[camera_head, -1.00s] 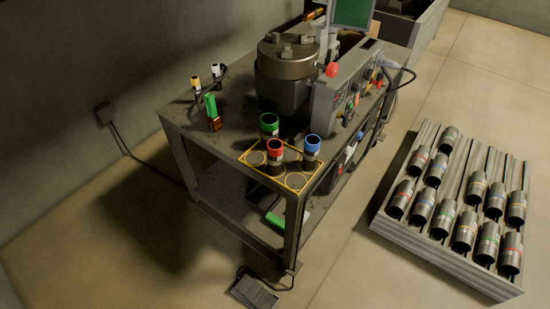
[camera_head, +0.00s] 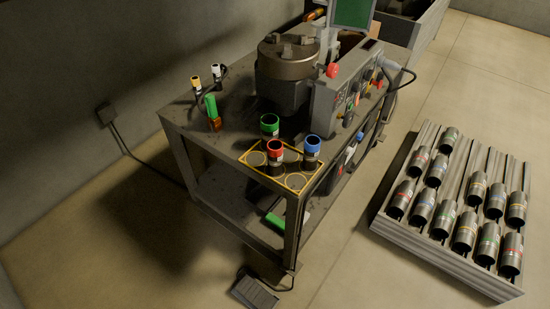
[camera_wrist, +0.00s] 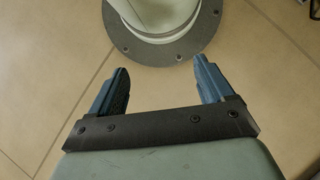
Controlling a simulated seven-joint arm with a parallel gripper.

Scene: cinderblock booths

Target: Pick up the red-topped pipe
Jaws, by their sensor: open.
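The red-topped pipe (camera_head: 275,157) stands upright on the yellow-outlined pad (camera_head: 293,186) at the near corner of the workbench in the head view. A green-topped pipe (camera_head: 269,126) stands just behind it and a blue-topped pipe (camera_head: 312,150) to its right. My gripper (camera_wrist: 160,84) shows only in the wrist view. Its two blue fingers are wide apart with nothing between them. It faces the tiled floor and my own round base, away from the pipes. No pipe shows in the wrist view.
A machine with a round chuck (camera_head: 288,56) and a control panel with a red button (camera_head: 332,70) stands behind the pipes. A green-handled tool (camera_head: 211,106) is at left. A rack (camera_head: 430,255) of several pipes lies on the floor at right. A foot pedal (camera_head: 255,291) is in front.

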